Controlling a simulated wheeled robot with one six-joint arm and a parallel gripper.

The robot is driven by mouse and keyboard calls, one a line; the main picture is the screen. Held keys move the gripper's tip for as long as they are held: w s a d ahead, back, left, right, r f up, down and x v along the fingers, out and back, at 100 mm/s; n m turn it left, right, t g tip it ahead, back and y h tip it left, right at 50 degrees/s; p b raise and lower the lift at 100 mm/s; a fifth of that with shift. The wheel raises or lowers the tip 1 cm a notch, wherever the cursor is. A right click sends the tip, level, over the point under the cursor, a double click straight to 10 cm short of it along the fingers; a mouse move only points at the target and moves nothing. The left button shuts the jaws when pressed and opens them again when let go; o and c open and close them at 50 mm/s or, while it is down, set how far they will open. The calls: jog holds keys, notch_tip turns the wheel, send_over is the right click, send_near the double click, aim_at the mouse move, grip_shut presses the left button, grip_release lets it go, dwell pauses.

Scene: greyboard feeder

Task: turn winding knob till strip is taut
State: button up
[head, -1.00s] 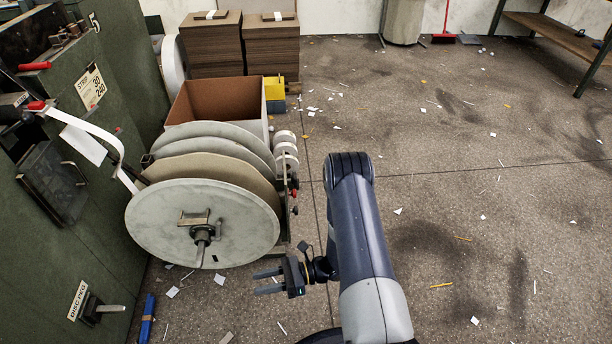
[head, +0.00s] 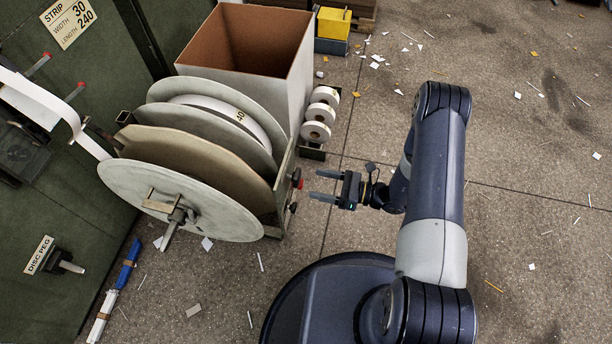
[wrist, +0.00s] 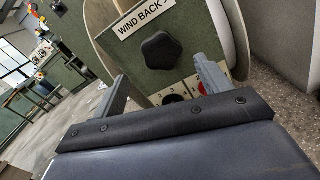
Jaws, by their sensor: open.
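A black lobed knob (wrist: 161,50) sits on a green panel under a WIND BACK label (wrist: 147,17) in the wrist view. It lies between and beyond the two open fingers of my gripper (wrist: 160,75), apart from them. A white strip (head: 45,100) comes from the left, bends, and runs down towards the reel discs (head: 180,198).
A brown-lined open box (head: 245,75) stands behind the reels, with small white rolls (head: 316,132) beside it. A DISC PEG (head: 68,266) sticks out of the green cabinet at lower left. A blue-handled tool (head: 127,265) lies on the floor. Floor to the right is clear apart from scraps.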

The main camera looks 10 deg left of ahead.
aim_at(300, 179)
jog(key=shift+w+a+b, duration=0.2)
jog(key=shift+a, duration=1.2)
jog(key=shift+w+a+b, duration=0.15)
jog(key=shift+a, duration=1.2)
jog(key=shift+c, duration=0.4)
